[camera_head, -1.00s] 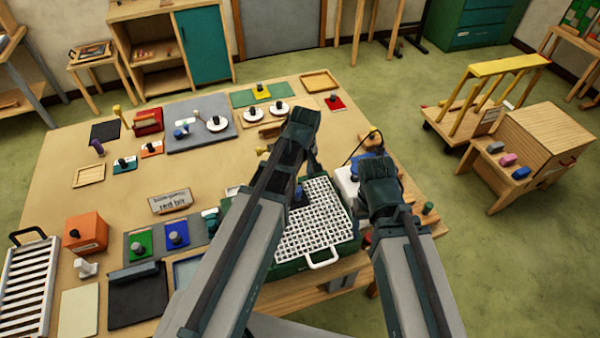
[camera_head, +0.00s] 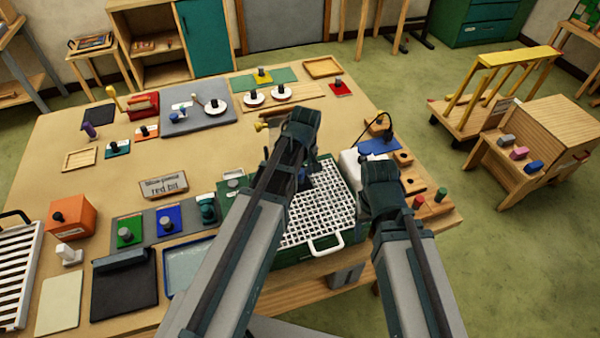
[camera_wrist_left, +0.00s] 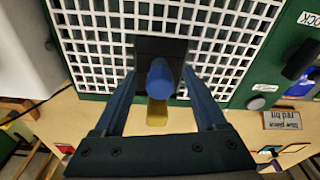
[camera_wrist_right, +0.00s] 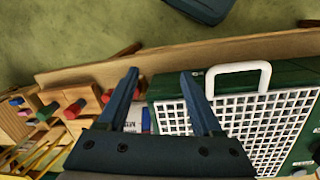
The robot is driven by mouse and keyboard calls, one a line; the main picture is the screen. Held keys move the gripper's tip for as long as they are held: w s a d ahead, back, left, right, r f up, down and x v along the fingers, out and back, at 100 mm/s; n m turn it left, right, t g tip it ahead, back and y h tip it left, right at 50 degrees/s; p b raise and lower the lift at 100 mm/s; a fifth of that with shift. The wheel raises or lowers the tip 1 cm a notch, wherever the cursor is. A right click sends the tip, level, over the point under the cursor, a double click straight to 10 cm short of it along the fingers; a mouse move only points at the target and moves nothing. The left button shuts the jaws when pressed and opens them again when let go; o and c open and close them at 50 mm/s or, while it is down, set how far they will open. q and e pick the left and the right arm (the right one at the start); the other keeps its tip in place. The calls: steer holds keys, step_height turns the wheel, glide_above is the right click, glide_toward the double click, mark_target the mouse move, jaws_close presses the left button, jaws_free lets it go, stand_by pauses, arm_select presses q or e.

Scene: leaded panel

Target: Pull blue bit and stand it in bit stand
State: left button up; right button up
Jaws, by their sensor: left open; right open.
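The blue bit (camera_wrist_left: 160,76) shows in the left wrist view as a blue cylinder standing in a dark block on the white grid of the green machine (camera_head: 325,215). My left gripper (camera_wrist_left: 160,92) is open, with one finger on each side of the bit; I cannot tell whether they touch it. In the head view my left arm mostly hides the bit. A wooden stand (camera_head: 432,205) at the table's right edge holds a red and a green bit and shows dark holes; it seems to be the bit stand. My right gripper (camera_wrist_right: 160,75) is open and empty beside the machine.
A white box (camera_head: 352,165) stands between the machine and the wooden stand. A yellow knob (camera_head: 262,126) is behind the machine. A sign (camera_head: 164,187) reads "blue piece red bit". Coloured blocks (camera_head: 168,220) and trays fill the left side.

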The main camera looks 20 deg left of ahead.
arm_select(q)
jaws_close()
stand_by(0.6)
